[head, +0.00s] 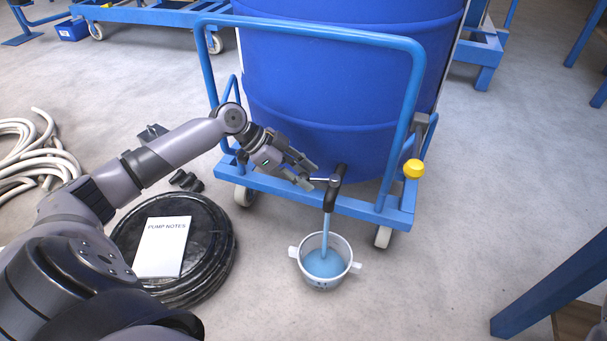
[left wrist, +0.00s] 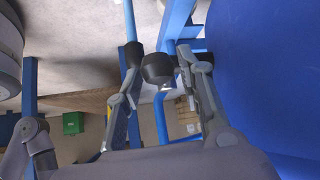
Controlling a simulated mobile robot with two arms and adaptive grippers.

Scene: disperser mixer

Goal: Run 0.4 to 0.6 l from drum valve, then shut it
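A light-blue stream (head: 326,228) runs from the spout into a white two-eared bucket (head: 299,266) on the floor, which holds blue liquid (head: 323,263). My left gripper (head: 306,174) is beside the handle, from the left. In the left wrist view its fingers (left wrist: 158,95) stand apart, with the dark valve (left wrist: 157,68) showing between them. I cannot tell whether they touch the handle. My right gripper is not in view.
The cart's blue frame (head: 300,200) and caster wheels surround the valve. A yellow knob (head: 413,169) is right of it. A blue beam (head: 550,285) stands right.

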